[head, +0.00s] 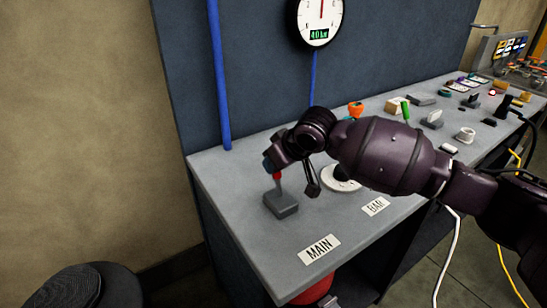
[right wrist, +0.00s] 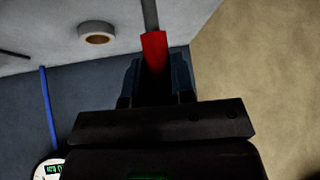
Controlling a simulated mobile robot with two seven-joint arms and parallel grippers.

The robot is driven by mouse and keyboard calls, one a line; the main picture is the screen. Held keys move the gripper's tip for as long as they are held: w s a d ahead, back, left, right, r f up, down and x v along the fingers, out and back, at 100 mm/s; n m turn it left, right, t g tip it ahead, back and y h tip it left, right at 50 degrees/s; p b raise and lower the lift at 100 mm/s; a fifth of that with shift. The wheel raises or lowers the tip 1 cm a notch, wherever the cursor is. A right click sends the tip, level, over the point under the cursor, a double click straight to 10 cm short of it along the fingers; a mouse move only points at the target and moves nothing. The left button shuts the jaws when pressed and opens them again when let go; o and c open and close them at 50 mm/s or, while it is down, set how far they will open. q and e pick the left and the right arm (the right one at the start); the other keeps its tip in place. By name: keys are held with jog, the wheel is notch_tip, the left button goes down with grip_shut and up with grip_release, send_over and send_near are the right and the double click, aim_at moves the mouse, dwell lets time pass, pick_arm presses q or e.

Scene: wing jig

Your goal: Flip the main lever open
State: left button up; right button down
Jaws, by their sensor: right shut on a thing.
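The main lever has a grey base (head: 281,204) on the bench top, behind the MAIN label (head: 319,249). Its red handle (head: 277,177) points upward from the base. My right gripper (head: 272,166) comes in from the right and is shut on the red handle. In the right wrist view the red handle (right wrist: 154,50) sits between the two fingers (right wrist: 157,80), with the grey lever shaft running on from it. The fingers partly hide the handle. My left gripper is not in view.
A round white dial (head: 340,180) sits behind my right wrist, near another label (head: 375,206). A blue pipe (head: 219,80) and a gauge (head: 320,20) are on the back panel. Several small fittings and switches stand farther right.

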jog(key=shift+s+d+r+t+y+p, duration=0.2)
jog(key=shift+s+t+y+p, duration=0.1)
jog(key=shift+p, duration=0.15)
jog(key=shift+s+d+t+p, duration=0.2)
jog(key=shift+s+t+p, duration=0.1)
jog(key=shift+p, duration=0.2)
jog(key=shift+s+d+y, duration=0.15)
jog(key=shift+y, duration=0.25)
jog(key=shift+s+d+f+t+y+p, duration=0.1)
jog(key=shift+s+d+t+y+p, duration=0.5)
jog(key=shift+t+p, duration=0.3)
jog(key=shift+s+a, duration=0.1)
jog(key=c, duration=1)
grip_release()
jog(key=shift+o, duration=0.2)
